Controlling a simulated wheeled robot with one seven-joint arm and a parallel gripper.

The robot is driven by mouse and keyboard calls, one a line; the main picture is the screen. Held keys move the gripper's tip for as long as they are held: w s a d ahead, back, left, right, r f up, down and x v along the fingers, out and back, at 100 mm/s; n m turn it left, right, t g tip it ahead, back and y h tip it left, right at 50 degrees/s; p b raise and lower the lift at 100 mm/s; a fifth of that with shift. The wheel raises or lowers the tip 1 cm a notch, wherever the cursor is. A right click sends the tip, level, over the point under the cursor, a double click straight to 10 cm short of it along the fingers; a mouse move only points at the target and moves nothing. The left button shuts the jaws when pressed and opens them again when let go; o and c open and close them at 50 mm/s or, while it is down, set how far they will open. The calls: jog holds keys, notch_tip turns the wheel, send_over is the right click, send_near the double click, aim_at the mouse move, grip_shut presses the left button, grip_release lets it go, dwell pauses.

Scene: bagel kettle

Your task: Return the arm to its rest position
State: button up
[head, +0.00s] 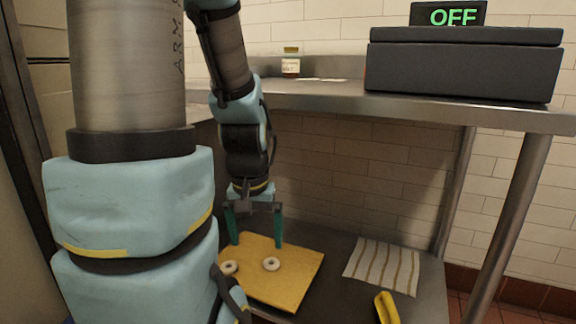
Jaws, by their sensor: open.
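My gripper (255,228) hangs at the end of my arm, pointing down over the far part of a yellow board (290,290). Its two green fingers are apart and nothing shows between them. Two pale ring-shaped bagels lie on the board: one bagel (271,264) near its middle, in front of the right finger, and another bagel (229,268) at its left, close to my arm's link. The gripper touches neither as far as I can tell. My arm hides part of the board's left side.
A striped cloth (383,267) and a yellow banana-like object (386,307) lie right of the board on the lower shelf. Above is a metal shelf (330,97) with a small jar (291,62) and a dark box (463,68) under an OFF sign (452,17). A metal leg (512,215) stands at right.

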notch_tip(320, 180, up, 33)
jog(key=p, duration=3.1)
jog(key=shift+r, duration=0.15)
